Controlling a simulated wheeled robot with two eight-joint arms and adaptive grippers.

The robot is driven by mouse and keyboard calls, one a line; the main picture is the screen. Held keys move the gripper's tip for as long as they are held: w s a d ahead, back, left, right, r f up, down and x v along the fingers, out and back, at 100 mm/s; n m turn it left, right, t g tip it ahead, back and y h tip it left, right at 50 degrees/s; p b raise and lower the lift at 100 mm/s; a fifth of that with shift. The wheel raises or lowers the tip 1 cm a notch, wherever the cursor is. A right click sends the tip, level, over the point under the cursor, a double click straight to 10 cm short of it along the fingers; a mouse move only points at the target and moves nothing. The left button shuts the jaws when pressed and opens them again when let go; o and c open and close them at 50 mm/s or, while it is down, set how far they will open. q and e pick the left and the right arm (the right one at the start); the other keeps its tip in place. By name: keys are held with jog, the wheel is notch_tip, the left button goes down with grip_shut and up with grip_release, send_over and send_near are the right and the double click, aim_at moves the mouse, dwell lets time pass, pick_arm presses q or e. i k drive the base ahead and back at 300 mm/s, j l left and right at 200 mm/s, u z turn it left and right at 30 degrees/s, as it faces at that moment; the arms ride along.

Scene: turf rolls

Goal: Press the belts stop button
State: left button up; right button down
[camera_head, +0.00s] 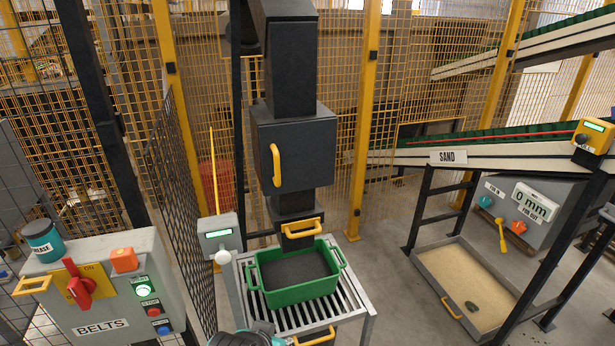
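The grey BELTS control box (105,285) stands at the lower left. On its front are a lit green button (143,290), a small red button (153,312) below it and a blue button (163,330) lowest. The small labels by these buttons are too small to read, so I cannot tell for sure which is marked stop. A red rotary switch (78,288) sits on a yellow plate at the left of the front. An orange block (124,260) is at the upper edge.
A teal grease jar (42,242) stands on the box. A green crate (295,291) with dark contents is on a slatted stand under a dark chute. A mesh panel (180,215) separates box and stand. The sand conveyor (500,158) and a sand tray (465,285) are at right.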

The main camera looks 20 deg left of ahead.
aim_at(155, 311)
jog(key=u, duration=2)
